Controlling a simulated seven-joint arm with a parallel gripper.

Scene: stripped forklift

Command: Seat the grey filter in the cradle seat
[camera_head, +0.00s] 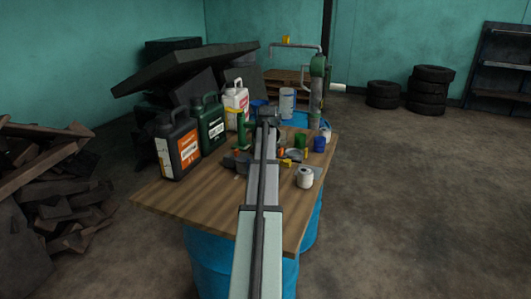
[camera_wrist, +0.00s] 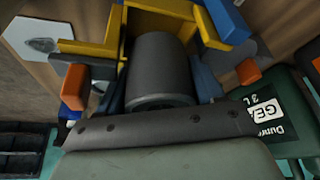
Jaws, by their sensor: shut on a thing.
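In the wrist view the grey filter (camera_wrist: 160,62), a dark grey cylinder, sits at the middle with its darker round end toward the camera. My gripper (camera_wrist: 158,80) is shut on it. Yellow blocks (camera_wrist: 165,10) stand behind and beside the filter, with blue and orange parts on both sides. I cannot tell which of these belong to the cradle seat, or whether the filter touches the seat. In the head view my gripper (camera_head: 268,120) is over the far half of the table, and my arm hides much of that spot.
On the wooden table (camera_head: 190,195), a black jug (camera_head: 177,148), a green jug (camera_head: 212,130) and a white jug (camera_head: 236,97) stand at left. The near table top is clear.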

